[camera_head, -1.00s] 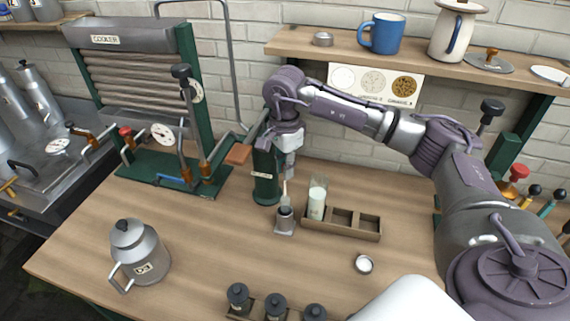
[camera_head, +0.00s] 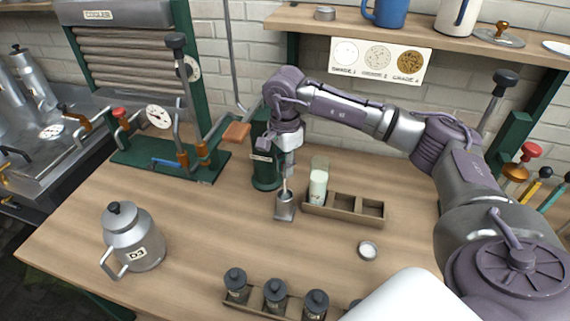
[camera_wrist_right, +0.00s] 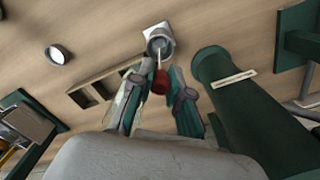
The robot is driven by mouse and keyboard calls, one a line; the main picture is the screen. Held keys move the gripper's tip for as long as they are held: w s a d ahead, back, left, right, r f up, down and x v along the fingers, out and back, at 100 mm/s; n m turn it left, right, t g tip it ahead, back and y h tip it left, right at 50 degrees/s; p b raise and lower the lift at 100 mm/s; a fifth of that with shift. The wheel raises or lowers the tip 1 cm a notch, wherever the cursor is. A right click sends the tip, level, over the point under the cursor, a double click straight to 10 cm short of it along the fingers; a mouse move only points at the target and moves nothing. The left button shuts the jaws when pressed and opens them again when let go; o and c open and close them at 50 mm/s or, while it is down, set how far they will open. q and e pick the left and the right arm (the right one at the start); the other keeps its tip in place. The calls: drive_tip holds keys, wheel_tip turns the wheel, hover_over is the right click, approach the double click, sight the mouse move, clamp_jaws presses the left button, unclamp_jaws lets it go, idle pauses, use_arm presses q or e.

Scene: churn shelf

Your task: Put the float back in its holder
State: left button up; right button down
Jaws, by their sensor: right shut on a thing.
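The float shows a red body (camera_wrist_right: 160,82) and a thin pale stem (camera_head: 285,184). My right gripper (camera_head: 287,171) is shut on the float, also seen in the right wrist view (camera_wrist_right: 160,88), and holds it pointing down. The holder is a small grey cup (camera_head: 284,207) on a square base, upright on the wooden table; its open mouth (camera_wrist_right: 159,44) shows in the wrist view. The float's lower end is at or just over the mouth; I cannot tell how far it is inside. My left gripper is not in view.
A green cylinder (camera_head: 265,170) stands close behind the holder. A wooden rack (camera_head: 345,215) with a milk glass (camera_head: 317,187) is just right of it. A grey pot (camera_head: 133,237), a small round dish (camera_head: 368,250) and dark-lidded jars (camera_head: 275,294) stand nearer.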

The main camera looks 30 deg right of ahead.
drive_tip(key=c, duration=1)
unclamp_jaws()
drive_tip(key=shift+c, duration=0.2)
drive_tip(key=shift+r, duration=0.15)
wheel_tip(320, 180, up, 12)
